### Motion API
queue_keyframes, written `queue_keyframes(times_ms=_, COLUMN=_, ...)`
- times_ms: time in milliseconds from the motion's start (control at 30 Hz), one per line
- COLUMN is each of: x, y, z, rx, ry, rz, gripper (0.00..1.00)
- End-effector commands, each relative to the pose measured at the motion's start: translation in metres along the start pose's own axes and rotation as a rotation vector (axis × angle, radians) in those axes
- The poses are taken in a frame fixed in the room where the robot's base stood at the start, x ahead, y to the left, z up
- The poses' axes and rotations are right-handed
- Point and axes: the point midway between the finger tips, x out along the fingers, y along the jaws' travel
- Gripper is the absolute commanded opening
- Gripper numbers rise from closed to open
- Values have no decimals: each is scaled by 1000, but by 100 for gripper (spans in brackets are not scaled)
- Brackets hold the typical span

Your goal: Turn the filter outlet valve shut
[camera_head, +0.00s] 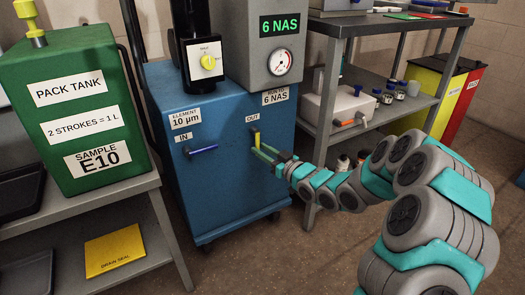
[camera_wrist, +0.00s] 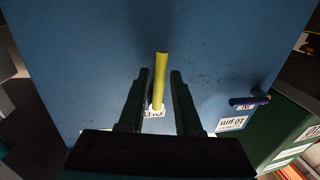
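The filter outlet valve's yellow lever (camera_head: 256,138) stands upright under the OUT label on the front of the blue filter cart (camera_head: 225,190). In the wrist view, which is turned upside down, the lever (camera_wrist: 161,65) sticks out between my two dark fingers. My gripper (camera_head: 264,153) is at the lever from the front right. In the wrist view my gripper (camera_wrist: 159,78) is open, with a gap on both sides of the lever. The lever's base and the OUT label are partly hidden behind the fingers.
A blue lever (camera_head: 203,149) lies level under the IN label, left of the outlet. A green pack tank (camera_head: 65,105) stands on a grey shelf (camera_head: 105,205) at left. A grey rack (camera_head: 335,90) with bottles stands at right. A yellow sheet (camera_head: 115,250) lies on the low shelf.

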Motion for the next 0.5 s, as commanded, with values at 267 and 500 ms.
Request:
queue_keyframes(times_ms=267, x=0, y=0, z=0, rx=0, ry=0, rz=0, gripper=0)
queue_keyframes(times_ms=500, x=0, y=0, z=0, rx=0, ry=0, rz=0, gripper=0)
